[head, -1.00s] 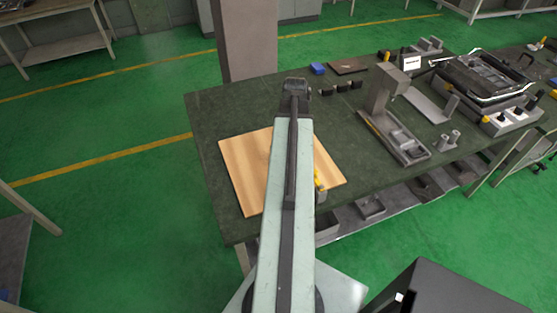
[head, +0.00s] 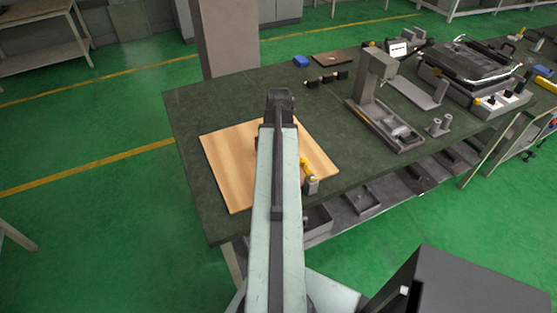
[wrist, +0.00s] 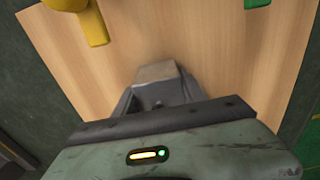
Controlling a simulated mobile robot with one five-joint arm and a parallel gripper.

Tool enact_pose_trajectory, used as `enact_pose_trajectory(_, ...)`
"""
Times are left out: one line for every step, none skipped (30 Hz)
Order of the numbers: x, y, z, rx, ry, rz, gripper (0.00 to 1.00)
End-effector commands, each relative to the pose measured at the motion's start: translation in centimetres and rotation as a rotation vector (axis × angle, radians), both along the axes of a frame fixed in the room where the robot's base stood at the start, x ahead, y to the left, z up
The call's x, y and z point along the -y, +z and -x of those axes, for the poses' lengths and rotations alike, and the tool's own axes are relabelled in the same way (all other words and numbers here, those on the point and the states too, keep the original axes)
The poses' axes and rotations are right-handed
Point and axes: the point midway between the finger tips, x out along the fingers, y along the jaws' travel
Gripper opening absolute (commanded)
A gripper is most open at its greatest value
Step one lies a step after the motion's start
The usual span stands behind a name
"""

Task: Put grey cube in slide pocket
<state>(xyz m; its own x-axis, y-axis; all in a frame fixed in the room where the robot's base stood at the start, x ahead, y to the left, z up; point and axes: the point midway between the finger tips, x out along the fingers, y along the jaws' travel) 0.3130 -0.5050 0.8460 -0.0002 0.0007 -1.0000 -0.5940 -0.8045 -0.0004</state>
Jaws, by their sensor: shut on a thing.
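My gripper (wrist: 157,92) shows in the wrist view, pointing at the wooden board (wrist: 220,60). Its dark jaws are shut on the grey cube (wrist: 155,72), whose pale top face shows between them. I cannot tell whether the cube touches the board. In the head view my arm hides the gripper and the cube over the wooden board (head: 232,165). A grey fixture with an upright column (head: 372,85) stands to the right on the bench. Its low base (head: 385,130) has a recess near the front end, perhaps the slide pocket.
A yellow-handled tool (head: 306,170) stands at the board's right side; a yellow part (wrist: 92,22) shows in the wrist view. Two small grey cylinders (head: 438,126) and a heater-like unit (head: 475,70) are farther right. The green bench (head: 345,170) is clear between board and fixture.

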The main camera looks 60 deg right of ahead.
Motion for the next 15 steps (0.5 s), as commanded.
enact_pose_trajectory(0.0, 0.22, 0.01, 0.0, 0.0, 0.0, 0.0)
enact_pose_trajectory(0.0, 0.24, 0.01, 0.0, 0.0, 0.0, 0.0)
enact_pose_trajectory(0.01, 0.25, 0.02, 0.0, 0.0, 0.0, 0.0)
enact_pose_trajectory(0.01, 0.25, 0.02, 0.0, 0.0, 0.0, 0.0)
enact_pose_trajectory(0.01, 0.19, 0.02, 0.0, 0.0, 0.0, 0.0)
enact_pose_trajectory(0.01, 0.03, 0.02, 0.0, 0.0, 0.0, 0.0)
enact_pose_trajectory(0.01, -0.11, 0.02, 0.0, 0.0, 0.0, 0.0)
enact_pose_trajectory(0.02, -0.21, 0.03, 0.0, -0.001, 0.0, 0.0)
enact_pose_trajectory(0.02, -0.09, 0.03, 0.0, -0.001, 0.0, 0.56)
enact_pose_trajectory(0.02, -0.05, 0.03, 0.0, -0.001, 0.0, 0.65)
enact_pose_trajectory(0.02, -0.05, 0.03, 0.0, -0.001, 0.0, 0.7)
enact_pose_trajectory(0.03, -0.05, 0.03, 0.0, -0.001, 0.0, 0.7)
enact_pose_trajectory(0.03, -0.05, 0.03, 0.0, -0.001, 0.0, 0.7)
enact_pose_trajectory(0.03, -0.05, 0.03, 0.0, -0.001, 0.0, 0.7)
enact_pose_trajectory(0.03, -0.05, 0.03, 0.0, -0.001, 0.0, 0.7)
